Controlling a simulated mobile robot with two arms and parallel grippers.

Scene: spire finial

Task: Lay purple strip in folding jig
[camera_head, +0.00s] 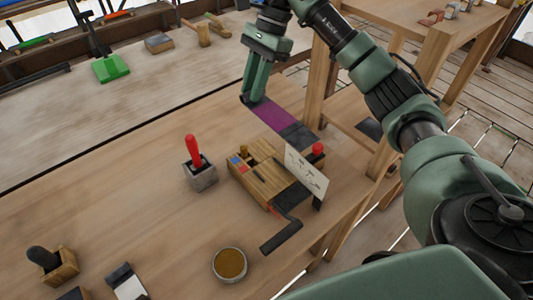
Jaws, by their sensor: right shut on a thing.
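The purple strip (273,115) is at the upper middle of the head view. My right gripper (249,98) is shut on its far left end. The strip's near right end meets a dark flat piece (298,136); I cannot tell whether they touch or are joined. A wooden block with slots (262,180) and a dark bent crank-like bar (281,235) stands on the table just below; it looks like the folding jig, but I cannot be sure. A white marked card (306,172) hides part of it. My left gripper is not in view.
A red-handled tool stands in a grey block (200,178) left of the wooden block. A round tin with brown contents (230,264) is at the front. A dark-knobbed wooden holder (52,265) is front left. The table's left middle is clear.

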